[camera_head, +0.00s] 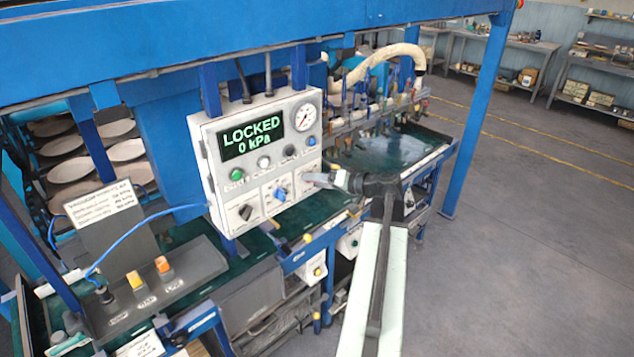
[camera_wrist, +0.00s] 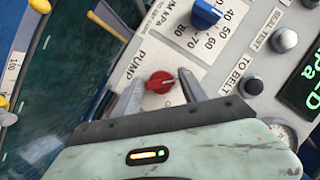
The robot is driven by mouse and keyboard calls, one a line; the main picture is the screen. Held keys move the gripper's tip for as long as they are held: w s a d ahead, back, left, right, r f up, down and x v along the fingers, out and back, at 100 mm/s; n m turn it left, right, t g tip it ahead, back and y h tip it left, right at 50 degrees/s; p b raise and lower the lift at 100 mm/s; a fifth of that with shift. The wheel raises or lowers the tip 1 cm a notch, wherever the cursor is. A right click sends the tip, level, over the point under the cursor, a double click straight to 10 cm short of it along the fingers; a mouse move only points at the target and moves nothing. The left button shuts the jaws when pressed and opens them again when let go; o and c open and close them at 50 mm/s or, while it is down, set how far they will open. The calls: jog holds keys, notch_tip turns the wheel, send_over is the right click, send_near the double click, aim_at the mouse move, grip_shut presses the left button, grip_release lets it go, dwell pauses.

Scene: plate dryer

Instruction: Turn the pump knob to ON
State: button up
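The red pump knob (camera_wrist: 160,82) sits on a white plate marked PUMP in the wrist view. Its pale pointer line points to the right in that picture. My gripper (camera_wrist: 161,79) is open, with one fingertip on each side of the knob; I cannot tell whether they touch it. In the head view my gripper (camera_head: 318,181) reaches the right side of the control box (camera_head: 210,160) and hides the pump knob. The box's display (camera_head: 252,137) reads LOCKED and 0 kPa.
A blue selector knob (camera_wrist: 206,13) with kPa numbers is close to the pump knob. A grey button marked TO BELT (camera_wrist: 251,86) is near my right finger. Blue frame posts (camera_head: 477,120) stand around; the floor at right is clear.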

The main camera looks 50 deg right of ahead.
grip_shut()
jog(key=shift+f+b, duration=0.1)
jog(key=shift+b, duration=0.2)
jog(key=shift+f+m+t+y+b, duration=0.1)
jog(key=shift+m+t+y+b, duration=0.2)
jog(key=shift+m+t+b, duration=1.45)
jog(key=shift+f+m+t+y+b, duration=0.1)
jog(key=shift+m+t+y+b, duration=0.2)
jog(key=shift+m+b, duration=2.9)
jog(key=shift+f+m+t+y+b, duration=0.1)
jog(key=shift+m+t+y+b, duration=0.2)
jog(key=shift+m+t+b, duration=2.05)
jog(key=m+g+p, duration=0.1)
jog(key=m+g, duration=0.1)
jog(key=shift+m+p, duration=0.3)
jog(key=shift+p, duration=0.05)
jog(key=shift+o, duration=2.1)
grip_release()
jog(key=shift+r, duration=0.1)
